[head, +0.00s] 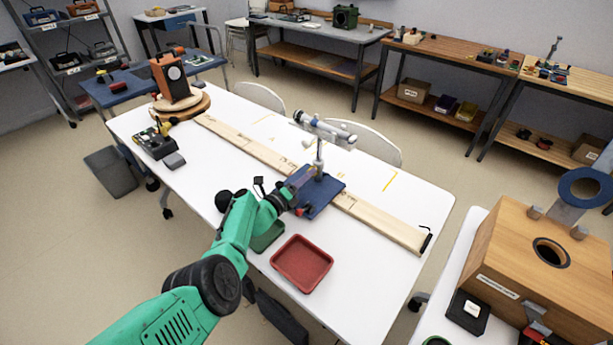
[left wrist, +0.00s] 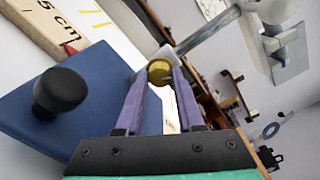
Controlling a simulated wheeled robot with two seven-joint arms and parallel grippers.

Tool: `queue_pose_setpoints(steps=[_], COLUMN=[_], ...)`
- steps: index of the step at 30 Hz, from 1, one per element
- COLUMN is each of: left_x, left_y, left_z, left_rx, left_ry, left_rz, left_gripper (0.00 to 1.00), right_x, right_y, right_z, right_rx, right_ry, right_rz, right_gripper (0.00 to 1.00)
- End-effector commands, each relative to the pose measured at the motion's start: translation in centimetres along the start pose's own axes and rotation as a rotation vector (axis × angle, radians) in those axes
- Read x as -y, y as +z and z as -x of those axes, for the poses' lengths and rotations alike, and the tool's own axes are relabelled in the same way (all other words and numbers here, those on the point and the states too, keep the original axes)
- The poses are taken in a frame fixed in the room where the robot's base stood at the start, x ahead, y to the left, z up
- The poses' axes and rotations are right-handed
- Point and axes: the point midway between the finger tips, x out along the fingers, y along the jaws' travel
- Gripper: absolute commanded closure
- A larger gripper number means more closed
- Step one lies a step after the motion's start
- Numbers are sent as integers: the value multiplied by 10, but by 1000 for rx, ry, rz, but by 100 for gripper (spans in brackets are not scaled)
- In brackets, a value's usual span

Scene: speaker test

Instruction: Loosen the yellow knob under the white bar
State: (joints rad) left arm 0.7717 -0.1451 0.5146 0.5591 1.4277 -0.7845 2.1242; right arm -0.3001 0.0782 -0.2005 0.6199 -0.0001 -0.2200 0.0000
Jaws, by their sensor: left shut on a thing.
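The yellow knob (left wrist: 159,71) sits between the purple fingertips of my left gripper (left wrist: 160,78) in the left wrist view. The gripper is shut on it. In the head view my left gripper (head: 305,178) reaches in low beside the upright post of a stand, and the knob cannot be made out there. The white bar (head: 325,130) lies across the top of the stand, above the gripper. The stand rises from a blue base (head: 328,198), which also shows in the left wrist view (left wrist: 95,105). My right gripper is not in view.
A long wooden plank (head: 385,219) runs across the white table (head: 358,277), passing at the blue base. A red tray (head: 302,263) lies in front. An orange-faced device (head: 173,78) stands on a round wooden board at the far left. A black knob (left wrist: 60,92) stands on the base.

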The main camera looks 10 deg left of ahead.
Motion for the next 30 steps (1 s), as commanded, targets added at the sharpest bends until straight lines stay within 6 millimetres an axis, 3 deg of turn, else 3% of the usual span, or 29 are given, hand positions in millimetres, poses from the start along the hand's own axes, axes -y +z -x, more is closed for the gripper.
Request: queue_pose_setpoints(steps=[15, 30], left_x=[-2, -2], left_y=[-1, -1], left_z=[1, 1], left_rx=[-2, -2], left_ry=[3, 3], left_rz=[346, 405], left_gripper=[100, 100], right_x=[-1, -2], right_y=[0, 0], right_z=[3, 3], right_rx=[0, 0], right_ry=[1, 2], right_rz=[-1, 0], right_gripper=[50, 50])
